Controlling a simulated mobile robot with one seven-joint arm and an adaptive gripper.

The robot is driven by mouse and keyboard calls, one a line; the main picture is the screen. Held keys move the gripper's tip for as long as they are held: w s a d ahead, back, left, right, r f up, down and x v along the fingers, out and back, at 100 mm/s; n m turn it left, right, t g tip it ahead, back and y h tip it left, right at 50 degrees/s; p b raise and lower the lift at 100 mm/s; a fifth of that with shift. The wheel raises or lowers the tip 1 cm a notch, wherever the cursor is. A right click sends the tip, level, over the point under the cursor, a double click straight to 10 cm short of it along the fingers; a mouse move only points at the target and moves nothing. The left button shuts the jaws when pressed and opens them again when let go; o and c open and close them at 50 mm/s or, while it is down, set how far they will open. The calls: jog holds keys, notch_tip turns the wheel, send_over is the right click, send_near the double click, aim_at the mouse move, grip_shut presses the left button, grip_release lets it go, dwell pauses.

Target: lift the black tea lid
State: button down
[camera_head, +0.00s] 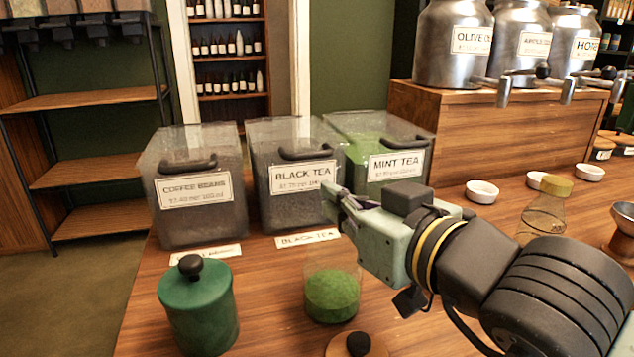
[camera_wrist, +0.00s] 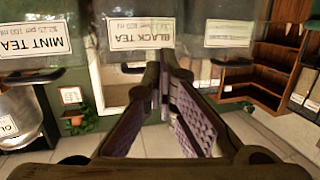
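The black tea bin (camera_head: 290,208) is a clear box with dark contents and a "BLACK TEA" label. Its lid has a dark curved handle (camera_head: 306,152) and looks closed. My gripper (camera_head: 328,202) is in front of the bin's right side, lower than the handle, apart from it and empty. In the wrist view, which is upside down, my gripper (camera_wrist: 164,76) shows two fingers with purple pads and a narrow gap between them. The black tea label (camera_wrist: 141,34) and the handle (camera_wrist: 133,69) are beyond the fingertips, slightly left.
The coffee bean bin (camera_head: 200,218) stands to the left and the mint tea bin (camera_head: 372,140) to the right. On the counter are a green canister (camera_head: 198,310), a glass jar of green powder (camera_head: 331,296) and a round wooden lid (camera_head: 345,346). Small white bowls (camera_head: 482,191) are at right.

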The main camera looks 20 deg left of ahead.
jog(key=w+a+p, duration=0.2)
jog(key=w+a, duration=0.3)
jog(key=w, duration=0.2)
jog(key=w+a+r+p, duration=0.3)
jog(key=w+r+p, duration=0.1)
jog(key=r+p, duration=0.45)
jog(key=w+a+r+p, duration=0.2)
jog(key=w+r+p, duration=0.2)
jog(key=r+p, duration=0.4)
jog(key=w+a+r+p, duration=0.1)
jog(key=w+a+r, duration=0.1)
jog(key=w+a, duration=0.6)
jog(key=w, duration=0.4)
jog(key=shift+w+a+r, duration=0.25)
jog(key=shift+a+r, duration=0.1)
jog(key=shift+r, duration=0.05)
jog(key=s+d+b, duration=0.3)
jog(key=s+d, duration=0.2)
jog(key=s, duration=0.3)
jog(key=shift+s+d, duration=0.15)
jog(key=shift+d, duration=0.15)
